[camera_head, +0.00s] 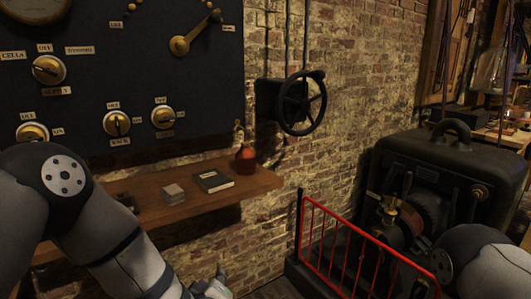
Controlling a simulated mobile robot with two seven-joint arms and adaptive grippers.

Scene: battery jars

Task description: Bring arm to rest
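My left arm comes in from the left edge, bends at a grey elbow and runs down towards the bottom of the head view. My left gripper (217,282) shows only in part at the bottom edge, below and in front of the wooden shelf. The frame cuts it off, so I cannot tell whether its fingers are apart or hold anything. Part of my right arm shows at the lower right, in front of the dark machine. My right gripper is outside the picture.
A wooden shelf (245,188) holds a dark book (213,181), a small grey block (174,194) and a reddish-brown jar (245,160). A black switch panel (190,80) hangs above. A handwheel (302,103) juts from the brick wall. A red railing (345,250) fronts the dark machine (450,170).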

